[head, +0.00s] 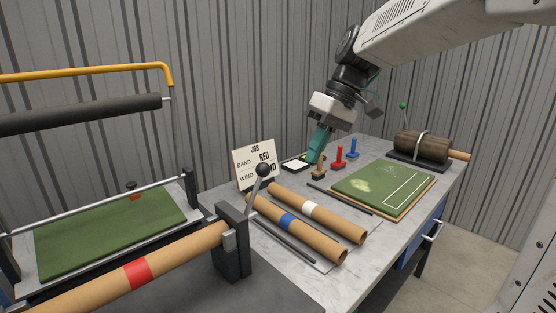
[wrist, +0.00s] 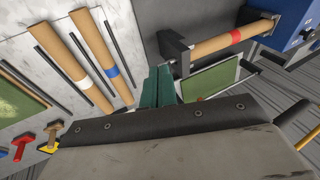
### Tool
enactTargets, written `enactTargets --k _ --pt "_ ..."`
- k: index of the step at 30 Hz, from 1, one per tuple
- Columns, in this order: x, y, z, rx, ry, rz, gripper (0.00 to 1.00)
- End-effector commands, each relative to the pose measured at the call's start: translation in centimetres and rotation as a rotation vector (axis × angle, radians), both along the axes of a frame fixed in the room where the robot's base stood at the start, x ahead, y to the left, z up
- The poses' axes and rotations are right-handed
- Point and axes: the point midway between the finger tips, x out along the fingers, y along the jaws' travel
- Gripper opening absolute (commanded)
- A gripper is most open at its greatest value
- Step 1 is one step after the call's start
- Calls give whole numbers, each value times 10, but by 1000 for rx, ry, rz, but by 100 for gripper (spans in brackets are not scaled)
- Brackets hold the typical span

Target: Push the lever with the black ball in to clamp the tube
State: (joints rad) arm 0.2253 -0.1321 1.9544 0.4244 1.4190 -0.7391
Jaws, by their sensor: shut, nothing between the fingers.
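The lever with the black ball (head: 264,170) stands up from a dark clamp block (head: 231,255) in the head view, its metal rod leaning slightly right. The brown tube with a red band (head: 137,272) runs from the lower left to this block; it also shows in the wrist view (wrist: 235,37). In the wrist view the block (wrist: 174,47) lies beyond my fingers, and I cannot make out the ball there. My gripper (head: 314,158) has teal fingers, shut and empty, pointing down over the bench right of the lever and apart from it. The fingers also show in the wrist view (wrist: 158,72).
Tubes with a blue band (head: 287,221) and a white band (head: 309,209) lie on the bench. A job card (head: 255,164) stands behind the lever. Small coloured stamps (head: 338,157), a turf board (head: 385,188) and a dark roll (head: 421,146) are to the right.

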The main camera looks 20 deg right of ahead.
Motion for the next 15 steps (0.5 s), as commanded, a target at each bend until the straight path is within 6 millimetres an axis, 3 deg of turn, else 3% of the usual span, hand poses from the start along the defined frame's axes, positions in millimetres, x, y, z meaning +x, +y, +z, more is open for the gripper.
enactTargets --k 1,6,10,15 --pt "27 -10 0 45 -14 31 0" --pt "95 -37 3 174 -109 148 0" --pt "126 -53 1 234 -169 205 0" --pt "142 -62 0 263 -206 235 0"
